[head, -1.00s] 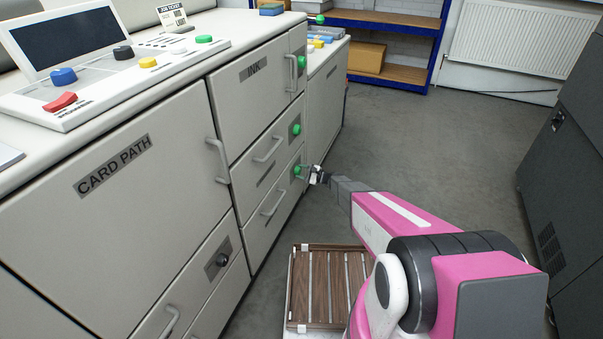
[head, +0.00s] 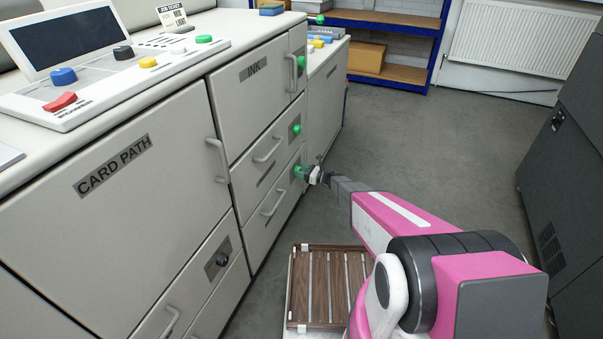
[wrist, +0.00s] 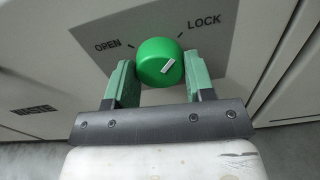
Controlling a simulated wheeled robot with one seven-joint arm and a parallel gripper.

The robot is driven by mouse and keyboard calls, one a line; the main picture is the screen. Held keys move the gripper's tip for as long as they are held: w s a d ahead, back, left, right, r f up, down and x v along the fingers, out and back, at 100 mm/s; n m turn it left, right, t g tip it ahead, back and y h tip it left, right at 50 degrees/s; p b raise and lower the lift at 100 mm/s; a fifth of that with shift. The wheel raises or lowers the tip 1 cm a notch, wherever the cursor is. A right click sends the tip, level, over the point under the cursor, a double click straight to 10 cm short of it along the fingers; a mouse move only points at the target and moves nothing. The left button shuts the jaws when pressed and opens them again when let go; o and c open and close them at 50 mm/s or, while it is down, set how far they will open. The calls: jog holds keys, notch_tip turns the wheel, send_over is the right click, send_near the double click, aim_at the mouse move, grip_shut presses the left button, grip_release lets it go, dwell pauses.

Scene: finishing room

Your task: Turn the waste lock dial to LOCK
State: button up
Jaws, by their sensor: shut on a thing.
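The waste lock dial (wrist: 160,62) is a round green knob on a grey plate, with OPEN printed to its upper left and LOCK to its upper right. Its white mark slants up and right, towards the LOCK side. My gripper (wrist: 159,82) is shut on the dial, one green finger on each side. In the head view, the dial (head: 298,172) is on the lower drawer front, and my gripper (head: 306,174) meets it from the right. The fingertips are small there.
Drawer handles (head: 273,201) stick out beside the dial. Another green dial (head: 296,129) sits above it, and a black one (head: 222,260) is nearer. A slatted brown tray (head: 325,290) is below my arm. The floor (head: 440,140) to the right is open.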

jog(key=shift+m, duration=0.5)
jog(key=o, duration=0.9)
jog(key=v, duration=1)
jog(key=shift+s+d, duration=0.15)
jog(key=shift+d, duration=0.25)
